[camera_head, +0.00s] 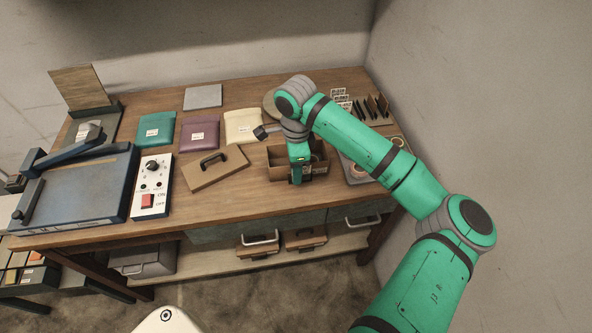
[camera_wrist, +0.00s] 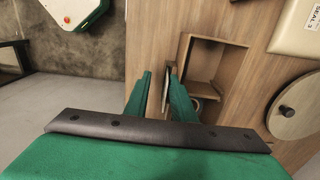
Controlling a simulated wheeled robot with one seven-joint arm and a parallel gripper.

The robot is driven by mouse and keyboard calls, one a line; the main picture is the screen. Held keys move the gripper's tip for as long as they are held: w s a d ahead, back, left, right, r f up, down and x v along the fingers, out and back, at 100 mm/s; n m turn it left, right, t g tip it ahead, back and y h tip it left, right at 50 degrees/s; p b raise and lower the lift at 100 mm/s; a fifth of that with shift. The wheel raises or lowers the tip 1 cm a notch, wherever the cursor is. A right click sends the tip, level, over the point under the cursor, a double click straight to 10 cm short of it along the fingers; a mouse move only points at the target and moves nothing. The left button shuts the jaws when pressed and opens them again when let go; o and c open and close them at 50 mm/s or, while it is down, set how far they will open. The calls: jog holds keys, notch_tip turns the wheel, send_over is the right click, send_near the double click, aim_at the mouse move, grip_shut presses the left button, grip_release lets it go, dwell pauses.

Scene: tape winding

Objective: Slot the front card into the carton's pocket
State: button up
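The carton (camera_head: 279,171) is an open brown box near the table's front edge; my arm hides part of it. In the wrist view the carton (camera_wrist: 216,42) lies just right of my fingers, with a divider inside. My gripper (camera_head: 300,174) points down at the carton's front. In the wrist view my gripper (camera_wrist: 159,75) has its two green fingers apart, with a gap between them. A thin, pale upright edge, perhaps the front card (camera_wrist: 166,73), stands between the fingers, close to the right one. I cannot tell whether it sits in the pocket.
Right of the carton is a tray (camera_head: 357,176) with round items. Behind it are small white cards (camera_head: 339,97) and a rack of dark upright pieces (camera_head: 376,106). A round lid (camera_head: 270,101) and a cream pouch (camera_head: 242,126) lie behind. A brown handled board (camera_head: 215,169) lies left.

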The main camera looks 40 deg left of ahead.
notch_tip(320, 180, up, 10)
jog(key=shift+r, duration=0.2)
